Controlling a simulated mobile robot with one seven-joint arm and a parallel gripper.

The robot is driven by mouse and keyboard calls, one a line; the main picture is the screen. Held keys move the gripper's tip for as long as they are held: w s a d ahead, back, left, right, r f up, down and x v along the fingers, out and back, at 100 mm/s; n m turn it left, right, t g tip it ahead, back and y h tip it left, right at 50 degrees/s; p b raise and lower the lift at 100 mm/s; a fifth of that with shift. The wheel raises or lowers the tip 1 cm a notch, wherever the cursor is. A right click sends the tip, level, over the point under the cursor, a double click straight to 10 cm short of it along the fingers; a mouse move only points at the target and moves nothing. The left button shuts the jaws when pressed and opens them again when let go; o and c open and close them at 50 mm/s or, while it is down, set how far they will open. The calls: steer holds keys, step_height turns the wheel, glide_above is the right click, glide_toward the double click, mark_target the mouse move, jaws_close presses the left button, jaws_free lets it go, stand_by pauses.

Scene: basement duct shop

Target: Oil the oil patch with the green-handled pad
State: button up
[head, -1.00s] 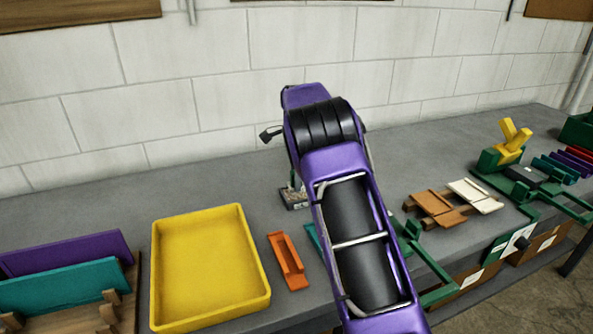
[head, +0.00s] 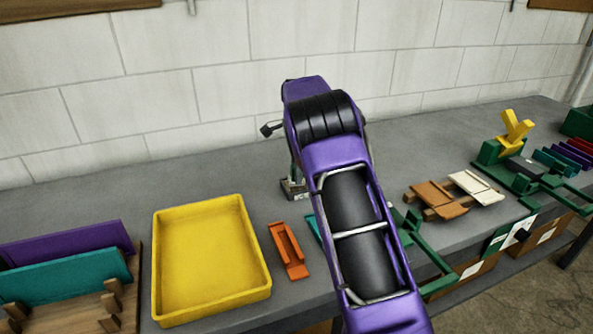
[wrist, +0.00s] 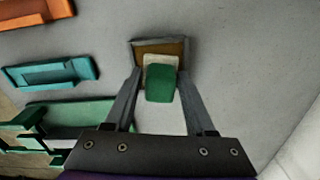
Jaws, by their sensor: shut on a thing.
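My gripper (wrist: 159,88) is shut on the green handle (wrist: 160,84) of the pad. The pad's cream body (wrist: 160,61) shows beyond the handle, in front of a brown patch (wrist: 175,46) inside a grey rim (wrist: 159,40). The pad overlaps the near part of this patch; I cannot tell whether it touches it. In the head view my arm hides the gripper and most of the pad. A small grey-rimmed piece (head: 291,191) shows on the bench just left of my arm.
An orange holder (head: 288,250) and a yellow tray (head: 210,258) lie left of my arm. A teal holder (wrist: 50,73) and green metalwork (wrist: 70,113) are left in the wrist view. Tan and cream boards (head: 440,199) lie right. The block wall (head: 220,80) stands behind the bench.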

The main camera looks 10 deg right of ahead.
steer(key=shift+f, duration=0.65)
stand_by(1.9)
steer(key=shift+s, duration=0.1)
steer(key=shift+r+p, duration=0.9)
steer(key=shift+r, duration=2.75)
